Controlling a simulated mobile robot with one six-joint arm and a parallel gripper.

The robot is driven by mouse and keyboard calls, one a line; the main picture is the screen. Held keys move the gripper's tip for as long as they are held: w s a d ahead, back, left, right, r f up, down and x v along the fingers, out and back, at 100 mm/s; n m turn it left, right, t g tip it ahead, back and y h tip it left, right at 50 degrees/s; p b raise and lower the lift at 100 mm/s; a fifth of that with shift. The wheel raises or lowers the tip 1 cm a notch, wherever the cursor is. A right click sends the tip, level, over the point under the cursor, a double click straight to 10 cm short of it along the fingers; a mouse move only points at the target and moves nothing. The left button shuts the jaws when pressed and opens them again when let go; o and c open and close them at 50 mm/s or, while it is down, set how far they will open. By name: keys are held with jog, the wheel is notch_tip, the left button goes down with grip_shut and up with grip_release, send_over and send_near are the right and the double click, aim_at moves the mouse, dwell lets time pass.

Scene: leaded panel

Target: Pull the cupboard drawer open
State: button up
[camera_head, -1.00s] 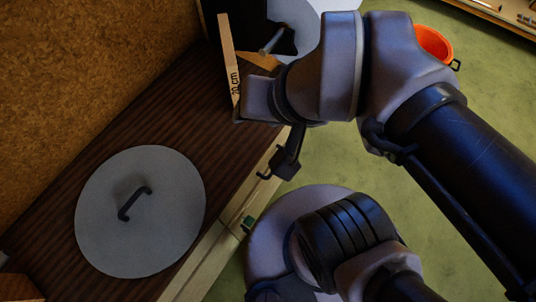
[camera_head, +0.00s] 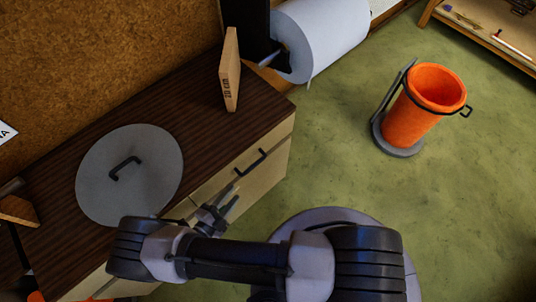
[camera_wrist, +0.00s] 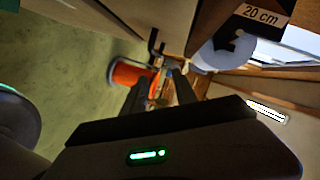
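The cupboard (camera_head: 165,78) has a dark wood top and pale wooden fronts. Its drawer front (camera_head: 262,178) carries a black bar handle (camera_head: 249,163) and looks flush with the cupboard. My gripper (camera_head: 228,196) is just left of and below the handle in the head view, apart from it. In the wrist view, the two dark fingers of my gripper (camera_wrist: 160,79) are spread with a gap between them. The dark handle (camera_wrist: 156,42) shows beyond the fingertips. Nothing is seen held. My arm hides part of the cupboard's lower front.
On the cupboard top lie a grey round lid (camera_head: 140,185) and an upright wooden block (camera_head: 230,70) marked 20 cm. A paper roll (camera_head: 330,35) is behind. An orange bucket (camera_head: 418,118) stands on the green floor, which is clear in front of the drawer.

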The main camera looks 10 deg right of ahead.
aim_at(254, 167)
jog(key=shift+n+t+y, duration=0.4)
jog(key=shift+n, duration=0.5)
jog(key=x, duration=0.5)
jog(key=b+x, duration=0.1)
jog(key=x, duration=0.5)
jog(key=f+x, duration=0.1)
jog(key=x, duration=0.5)
jog(key=shift+d+f, duration=0.2)
jog(key=shift+d, duration=0.05)
jog(key=shift+c, duration=0.4)
grip_shut()
